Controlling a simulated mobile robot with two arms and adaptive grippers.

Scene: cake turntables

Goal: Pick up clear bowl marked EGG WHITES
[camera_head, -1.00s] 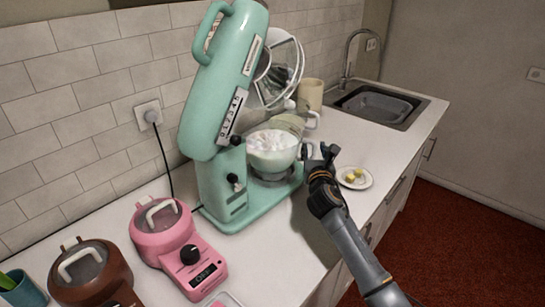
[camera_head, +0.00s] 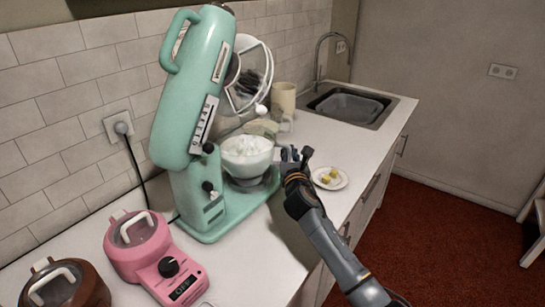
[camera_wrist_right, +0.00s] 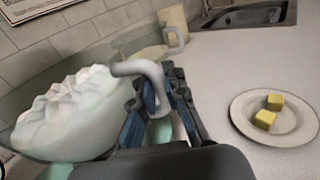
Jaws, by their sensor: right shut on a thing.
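A clear bowl (camera_head: 247,158) heaped with white foam stands at the teal mixer (camera_head: 205,130), below its tilted-up head. No EGG WHITES lettering is readable on it. It also shows in the right wrist view (camera_wrist_right: 62,128), filling the left side. Its pale handle (camera_wrist_right: 146,70) points toward my right gripper. My right gripper (camera_head: 294,155) is at the bowl's right side, and in the wrist view its fingers (camera_wrist_right: 160,95) are shut on that handle. I cannot tell whether the bowl is lifted off the mixer base. My left gripper is out of view.
A small plate (camera_head: 341,183) with yellow cubes lies right of my gripper. Behind the bowl stand a clear vessel (camera_head: 262,127) and a cream mug (camera_head: 284,97). A sink (camera_head: 350,105) is farther back. Pink (camera_head: 140,245) and brown (camera_head: 85,290) appliances stand front left.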

